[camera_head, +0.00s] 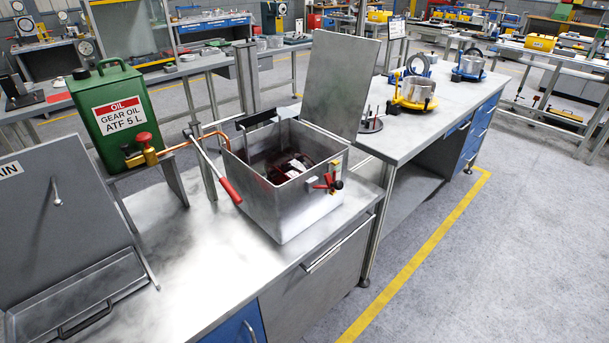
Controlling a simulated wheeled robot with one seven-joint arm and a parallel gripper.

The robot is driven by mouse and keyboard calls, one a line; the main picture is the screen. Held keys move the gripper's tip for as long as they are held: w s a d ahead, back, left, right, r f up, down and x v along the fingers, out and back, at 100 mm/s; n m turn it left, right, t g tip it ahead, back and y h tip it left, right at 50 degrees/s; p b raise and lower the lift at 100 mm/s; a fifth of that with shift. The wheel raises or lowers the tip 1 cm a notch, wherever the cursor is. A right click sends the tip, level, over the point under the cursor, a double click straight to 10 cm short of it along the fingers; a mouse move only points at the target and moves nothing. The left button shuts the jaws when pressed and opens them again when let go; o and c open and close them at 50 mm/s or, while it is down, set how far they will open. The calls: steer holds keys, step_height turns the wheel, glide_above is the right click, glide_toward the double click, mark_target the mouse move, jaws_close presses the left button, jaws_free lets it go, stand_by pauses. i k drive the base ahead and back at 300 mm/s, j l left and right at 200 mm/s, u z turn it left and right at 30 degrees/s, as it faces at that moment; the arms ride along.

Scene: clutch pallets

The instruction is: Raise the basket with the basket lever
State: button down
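The basket lever (214,166) is a grey bar with a red handle grip, on the left side of an open metal tank (288,217). It slants down to the right, its red end low beside the tank wall. The basket seems to be the dark thing inside the tank (272,160), with dark reddish liquid or parts around it; its exact shape is hard to make out. A black handle (256,119) shows at the tank's back rim. The tank lid (340,82) stands open behind. My gripper is not in view.
A green oil can (112,112) with a red-knobbed valve and copper pipe (190,143) stands left of the tank. A red valve handle (326,183) is on the tank's front right. Floor at right is clear.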

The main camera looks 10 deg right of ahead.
mark_target(188, 133)
steer(key=i+j, duration=0.25)
steer(key=i, duration=0.15)
steer(key=i+j, duration=0.25)
steer(key=i, duration=0.15)
